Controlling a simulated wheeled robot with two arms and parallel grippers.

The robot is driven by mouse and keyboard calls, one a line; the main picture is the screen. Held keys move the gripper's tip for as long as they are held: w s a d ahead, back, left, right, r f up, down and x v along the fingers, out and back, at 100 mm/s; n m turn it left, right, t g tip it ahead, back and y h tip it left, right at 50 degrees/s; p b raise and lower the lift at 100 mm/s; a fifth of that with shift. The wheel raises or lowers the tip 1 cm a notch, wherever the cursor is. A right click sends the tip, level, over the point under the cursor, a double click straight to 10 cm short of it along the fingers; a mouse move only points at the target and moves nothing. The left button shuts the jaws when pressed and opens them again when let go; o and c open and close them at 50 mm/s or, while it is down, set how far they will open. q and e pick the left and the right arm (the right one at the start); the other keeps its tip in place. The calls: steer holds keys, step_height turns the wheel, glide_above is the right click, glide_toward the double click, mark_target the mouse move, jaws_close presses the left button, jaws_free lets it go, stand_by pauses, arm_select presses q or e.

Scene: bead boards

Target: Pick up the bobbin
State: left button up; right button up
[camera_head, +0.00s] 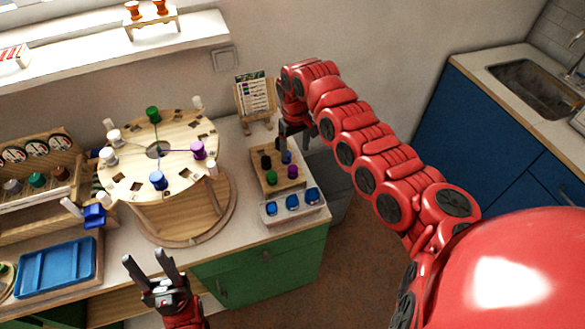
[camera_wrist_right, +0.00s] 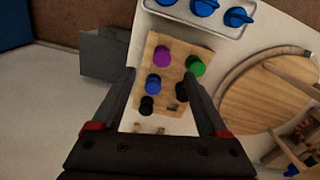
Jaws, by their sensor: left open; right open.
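Several bobbins stand on a wooden block (camera_head: 258,180) on the counter: a purple one (camera_head: 292,172), a green one (camera_head: 270,178), a blue one (camera_head: 287,158) and black ones (camera_head: 265,162). My right gripper (camera_head: 291,133) is open, over the back of this block. In the right wrist view its fingers (camera_wrist_right: 160,75) frame the block, with the blue bobbin (camera_wrist_right: 153,84) between them, and the purple (camera_wrist_right: 161,57) and green (camera_wrist_right: 195,66) bobbins farther out. I see no contact. My left gripper (camera_head: 152,268) is open and empty, low in front of the counter.
A round wooden stand (camera_head: 125,178) with white, green, purple and blue bobbins stands left of the block. A clear tray (camera_head: 268,215) with blue pieces lies in front of the block. A small easel card (camera_head: 255,97) stands behind. A blue tray (camera_head: 55,267) lies at left.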

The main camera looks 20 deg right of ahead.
steer(key=p, duration=0.1)
glide_above(293, 168)
step_height(293, 168, down, 5)
steer(key=shift+s+d+r, duration=0.1)
steer(key=shift+d+r, duration=0.05)
steer(key=shift+s+f+p, duration=0.1)
steer(key=shift+f+p, duration=0.2)
steer(key=shift+f, duration=0.05)
steer(key=f, duration=0.3)
steer(key=f+p, duration=0.1)
steer(key=shift+a+f, duration=0.2)
steer(key=shift+a, duration=0.05)
steer(key=shift+d+f, duration=0.1)
steer(key=shift+f, duration=0.25)
jaws_close()
